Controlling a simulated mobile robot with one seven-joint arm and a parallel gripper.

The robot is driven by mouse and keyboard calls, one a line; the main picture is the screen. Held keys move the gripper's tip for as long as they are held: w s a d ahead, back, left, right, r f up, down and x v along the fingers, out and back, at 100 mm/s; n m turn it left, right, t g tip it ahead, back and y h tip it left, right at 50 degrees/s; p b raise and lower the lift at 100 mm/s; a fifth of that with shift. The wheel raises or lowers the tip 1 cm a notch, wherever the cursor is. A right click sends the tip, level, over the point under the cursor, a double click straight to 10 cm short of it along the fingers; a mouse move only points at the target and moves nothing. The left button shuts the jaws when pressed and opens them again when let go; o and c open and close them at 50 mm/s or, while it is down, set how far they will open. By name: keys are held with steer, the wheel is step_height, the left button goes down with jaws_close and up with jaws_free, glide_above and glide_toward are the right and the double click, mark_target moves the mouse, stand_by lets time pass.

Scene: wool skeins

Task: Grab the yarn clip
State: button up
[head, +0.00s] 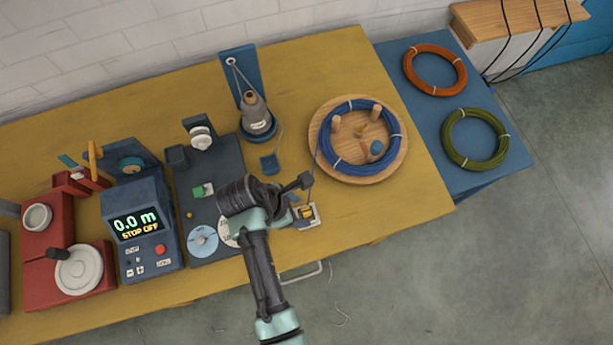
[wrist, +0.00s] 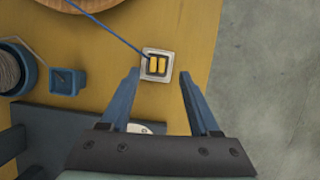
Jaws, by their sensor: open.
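A small pale square piece with two yellow pads, which looks like the yarn clip (wrist: 158,54), lies on the yellow table near its front edge. It also shows in the head view (head: 311,221), just right of my gripper and partly hidden by it. A blue strand runs to it. My gripper (wrist: 159,73) is open, its two blue fingers pointing toward the clip. In the wrist view the clip sits between and slightly beyond the fingertips, with nothing gripped. I cannot tell the height of the fingers above the table.
A round wooden board (head: 327,172) holding a blue skein (head: 398,148) stands behind the clip. A yarn cone stand (head: 258,125) and a small blue block (head: 269,163) are at the back. A dark plate (head: 205,170) and a counter box (head: 145,245) stand left. Table right of the clip is clear.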

mark_target(305, 211)
steer(key=shift+w+x, duration=0.2)
steer(key=shift+x, duration=2.6)
steer(key=shift+r, duration=0.1)
steer(key=shift+c, duration=0.3)
jaws_close()
